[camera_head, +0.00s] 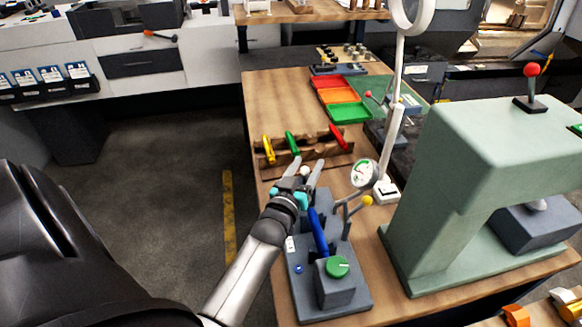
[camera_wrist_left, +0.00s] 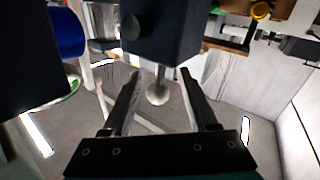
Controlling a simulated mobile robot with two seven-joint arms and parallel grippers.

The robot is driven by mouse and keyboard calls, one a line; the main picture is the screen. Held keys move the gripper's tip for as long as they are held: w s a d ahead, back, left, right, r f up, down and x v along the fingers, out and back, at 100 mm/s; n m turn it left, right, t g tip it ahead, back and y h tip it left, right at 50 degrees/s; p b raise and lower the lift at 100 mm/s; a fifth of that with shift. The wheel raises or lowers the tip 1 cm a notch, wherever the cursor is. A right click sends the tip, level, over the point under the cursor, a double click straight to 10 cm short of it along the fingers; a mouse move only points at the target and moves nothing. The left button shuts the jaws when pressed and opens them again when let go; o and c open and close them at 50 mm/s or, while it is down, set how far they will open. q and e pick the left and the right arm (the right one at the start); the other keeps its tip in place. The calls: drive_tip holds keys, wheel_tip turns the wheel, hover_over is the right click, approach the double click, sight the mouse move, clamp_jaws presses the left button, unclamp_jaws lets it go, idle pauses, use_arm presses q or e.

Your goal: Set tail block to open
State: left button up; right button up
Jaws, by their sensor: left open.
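A grey fixture (camera_head: 297,265) stands on the near end of the wooden bench. It carries a blue cylinder (camera_head: 318,232), a block with a green knob (camera_head: 338,267) and an arm with a yellow ball (camera_head: 367,201). I cannot tell which part is named the tail block. My left gripper (camera_head: 306,166) is open over the far end of this fixture. A pale round knob (camera_head: 304,171) shows between its fingers. In the left wrist view, the open fingers (camera_wrist_left: 161,76) stand either side of a metal knob (camera_wrist_left: 158,94) below a dark block (camera_wrist_left: 165,35). Contact is not visible. My right gripper is out of view.
A wooden rack (camera_head: 310,150) with yellow, green and red handles lies just beyond the gripper. A dial on a white stand (camera_head: 385,190) is close on the right. A large green press (camera_head: 500,150) fills the right side. Coloured trays (camera_head: 340,95) lie farther back.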

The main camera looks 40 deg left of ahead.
use_arm(q)
drive_tip(key=v, duration=1.3)
drive_tip(key=shift+s, duration=0.2)
